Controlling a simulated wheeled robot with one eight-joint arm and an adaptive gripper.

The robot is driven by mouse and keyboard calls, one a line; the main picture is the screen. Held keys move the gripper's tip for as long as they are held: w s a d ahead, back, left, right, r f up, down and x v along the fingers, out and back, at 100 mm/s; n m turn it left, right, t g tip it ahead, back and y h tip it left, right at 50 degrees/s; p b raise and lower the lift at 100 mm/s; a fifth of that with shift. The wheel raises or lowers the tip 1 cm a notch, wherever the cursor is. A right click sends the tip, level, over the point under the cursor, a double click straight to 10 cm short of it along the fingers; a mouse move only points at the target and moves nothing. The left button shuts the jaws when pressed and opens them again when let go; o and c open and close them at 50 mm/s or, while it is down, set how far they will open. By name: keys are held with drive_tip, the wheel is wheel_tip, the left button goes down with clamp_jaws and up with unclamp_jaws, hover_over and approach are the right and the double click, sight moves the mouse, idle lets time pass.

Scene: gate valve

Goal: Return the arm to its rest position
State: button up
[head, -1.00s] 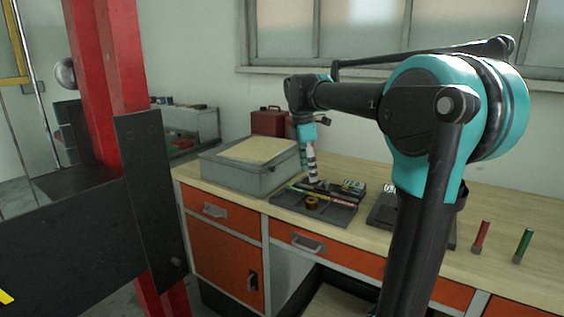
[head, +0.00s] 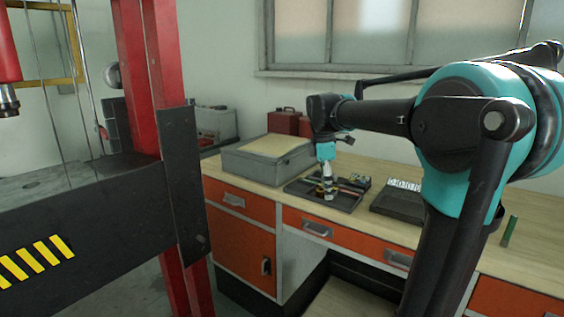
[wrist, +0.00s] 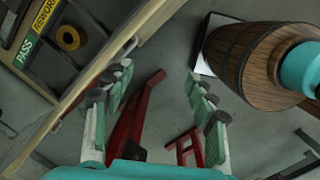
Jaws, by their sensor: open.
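My arm (head: 400,115) reaches left across the front of the workbench. It is teal and black and bent at the elbow. My gripper (head: 326,182) hangs from its end, small in the head view, in line with the dark tray. In the wrist view its two pale green and white fingers with dark pads (wrist: 160,105) stand wide apart. Nothing is between them except the view of the floor and red parts further below. The gripper appears open and empty.
The workbench (head: 232,187) has orange drawers; a grey box (head: 268,160) and dark trays (head: 340,200) are on it. A green marker (head: 509,231) stands to the right. A red and black frame (head: 150,100) is at left. A wooden barrel-like object (wrist: 250,55) shows in the wrist view.

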drive_tip(key=s+d+f+m+t, duration=0.1)
drive_tip(key=s+d+f+m, duration=0.1)
drive_tip(key=s+f+m, duration=0.6)
drive_tip(key=s+d+f+m+t+y, duration=0.1)
drive_tip(key=s+d+f+m+t, duration=0.1)
drive_tip(key=s+f+m, duration=0.7)
wheel_tip(320, 180, down, 8)
drive_tip(key=shift+s+d+r, duration=0.25)
drive_tip(key=shift+s+d, duration=0.3)
drive_tip(key=shift+s, duration=0.65)
